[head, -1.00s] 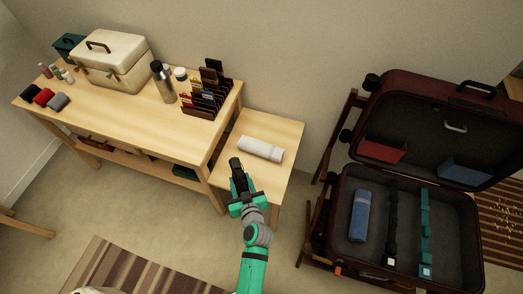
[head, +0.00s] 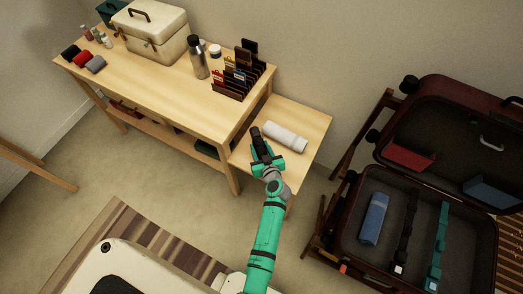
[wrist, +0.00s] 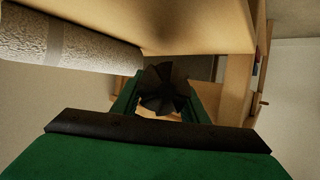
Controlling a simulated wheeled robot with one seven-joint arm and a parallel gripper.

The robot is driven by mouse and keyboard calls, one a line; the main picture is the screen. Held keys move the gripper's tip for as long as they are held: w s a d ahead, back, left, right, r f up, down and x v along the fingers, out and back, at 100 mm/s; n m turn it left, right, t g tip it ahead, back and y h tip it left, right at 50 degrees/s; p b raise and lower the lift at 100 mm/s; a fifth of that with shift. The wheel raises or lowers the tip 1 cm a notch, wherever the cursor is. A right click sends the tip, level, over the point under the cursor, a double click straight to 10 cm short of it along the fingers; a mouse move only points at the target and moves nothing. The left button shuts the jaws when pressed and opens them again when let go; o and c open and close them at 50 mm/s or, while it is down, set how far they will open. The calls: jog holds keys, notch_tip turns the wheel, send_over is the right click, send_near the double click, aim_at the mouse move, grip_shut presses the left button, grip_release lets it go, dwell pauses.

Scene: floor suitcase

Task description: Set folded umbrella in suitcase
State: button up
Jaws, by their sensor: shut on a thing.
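My gripper (head: 262,153) is green and is shut on a dark folded umbrella (head: 258,141), held at the front left edge of the small side table. In the wrist view the umbrella (wrist: 165,90) shows as black pleated folds between my gripper's fingers (wrist: 160,100). The dark red suitcase (head: 341,225) stands open at the right on a wooden rack, well apart from my gripper. Its base holds a blue rolled item (head: 374,218) at the left and two straps, one black (head: 405,235) and one teal (head: 439,245). Its right part is cut off by the frame.
A rolled white towel (head: 285,137) lies on the side table (head: 313,125), close to my gripper; the towel (wrist: 70,40) also shows in the wrist view. The long table (head: 150,95) holds a cream case (head: 150,32), a steel flask (head: 199,62) and a card rack (head: 236,84).

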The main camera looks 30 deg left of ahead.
aim_at(261, 150)
jog(key=shift+w+f, duration=0.7)
jog(key=shift+f, duration=1.65)
jog(key=shift+f, duration=0.15)
jog(key=o, duration=1.2)
jog(key=shift+o, duration=0.2)
jog(key=shift+w, duration=0.1)
